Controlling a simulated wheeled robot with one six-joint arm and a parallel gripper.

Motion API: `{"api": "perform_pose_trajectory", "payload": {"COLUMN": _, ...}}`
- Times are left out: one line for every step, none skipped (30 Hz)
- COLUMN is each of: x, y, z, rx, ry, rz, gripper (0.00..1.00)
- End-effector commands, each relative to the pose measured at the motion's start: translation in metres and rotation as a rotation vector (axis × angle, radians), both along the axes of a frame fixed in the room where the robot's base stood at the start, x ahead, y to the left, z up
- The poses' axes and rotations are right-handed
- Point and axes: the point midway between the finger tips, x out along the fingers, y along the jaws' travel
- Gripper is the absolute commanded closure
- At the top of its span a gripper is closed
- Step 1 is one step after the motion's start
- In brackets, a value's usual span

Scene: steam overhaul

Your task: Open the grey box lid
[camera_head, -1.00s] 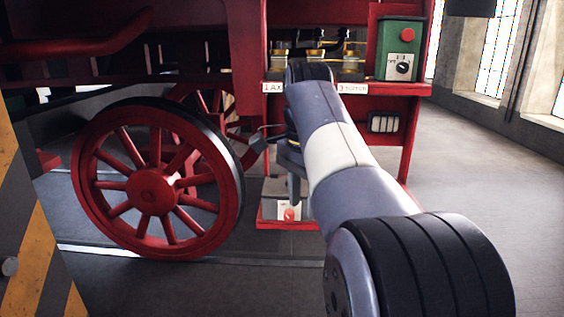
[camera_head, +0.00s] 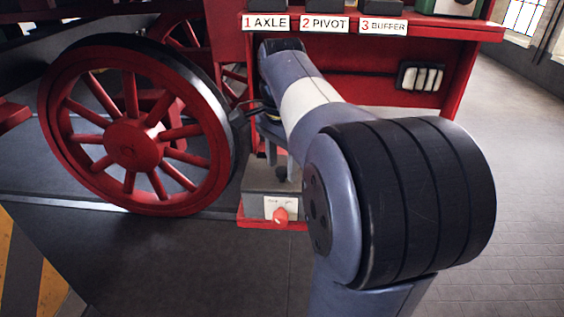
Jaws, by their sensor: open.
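A small grey box (camera_head: 256,200) stands low on the red stand's base, just right of the large wheel. Its grey lid (camera_head: 258,180) looks closed, with a dark round knob (camera_head: 282,174) on top. The box front has a white label and a red knob (camera_head: 280,215). My gripper (camera_head: 282,160) is open with its fingers pointing down, just above the lid near the dark knob. My arm hides the right part of the box, and I cannot tell whether the fingers touch the knob.
A large red spoked wheel (camera_head: 133,146) stands close on the left. A yellow-striped panel (camera_head: 40,285) is at lower left. The floor at right is clear.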

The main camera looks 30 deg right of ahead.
Motion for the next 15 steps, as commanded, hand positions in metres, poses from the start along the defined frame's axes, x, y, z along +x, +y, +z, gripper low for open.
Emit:
{"api": "perform_pose_trajectory", "payload": {"x": -0.0002, "y": 0.0001, "z": -0.0021, "rx": 0.0, "ry": 0.001, "rz": 0.0, "gripper": 0.51}}
{"api": "perform_pose_trajectory", "payload": {"x": -0.0002, "y": 0.0001, "z": -0.0029, "rx": 0.0, "ry": 0.0, "rz": 0.0, "gripper": 0.51}}
{"api": "perform_pose_trajectory", "payload": {"x": -0.0001, "y": 0.0001, "z": -0.0036, "rx": 0.0, "ry": 0.0, "rz": 0.0, "gripper": 0.51}}
{"api": "perform_pose_trajectory", "payload": {"x": -0.0001, "y": 0.0001, "z": -0.0039, "rx": 0.0, "ry": 0.0, "rz": 0.0, "gripper": 0.51}}
{"api": "perform_pose_trajectory", "payload": {"x": 0.0, "y": 0.0, "z": -0.004, "rx": 0.0, "ry": 0.0, "rz": 0.0, "gripper": 0.51}}
{"api": "perform_pose_trajectory", "payload": {"x": 0.0, "y": 0.0, "z": -0.004, "rx": 0.0, "ry": 0.0, "rz": 0.0, "gripper": 0.51}}
{"api": "perform_pose_trajectory", "payload": {"x": 0.0, "y": 0.0, "z": -0.0039, "rx": 0.0, "ry": 0.0, "rz": 0.0, "gripper": 0.51}}
{"api": "perform_pose_trajectory", "payload": {"x": 0.0, "y": 0.0, "z": -0.0039, "rx": 0.0, "ry": 0.0, "rz": 0.0, "gripper": 0.51}}
{"api": "perform_pose_trajectory", "payload": {"x": 0.0, "y": 0.0, "z": -0.0038, "rx": 0.0, "ry": 0.0, "rz": 0.0, "gripper": 0.51}}
{"api": "perform_pose_trajectory", "payload": {"x": 0.0, "y": 0.0, "z": -0.0038, "rx": 0.0, "ry": 0.0, "rz": 0.0, "gripper": 0.52}}
{"api": "perform_pose_trajectory", "payload": {"x": 0.0, "y": 0.0, "z": -0.0038, "rx": 0.0, "ry": 0.0, "rz": 0.0, "gripper": 0.55}}
{"api": "perform_pose_trajectory", "payload": {"x": 0.0, "y": 0.0, "z": -0.0038, "rx": 0.0, "ry": 0.0, "rz": 0.0, "gripper": 0.58}}
{"api": "perform_pose_trajectory", "payload": {"x": 0.0, "y": 0.0, "z": -0.0037, "rx": 0.0, "ry": 0.0, "rz": 0.0, "gripper": 0.6}}
{"api": "perform_pose_trajectory", "payload": {"x": 0.0, "y": 0.0, "z": -0.0037, "rx": 0.0, "ry": 0.0, "rz": 0.0, "gripper": 0.63}}
{"api": "perform_pose_trajectory", "payload": {"x": 0.0, "y": 0.0, "z": -0.0037, "rx": 0.0, "ry": 0.0, "rz": 0.0, "gripper": 0.66}}
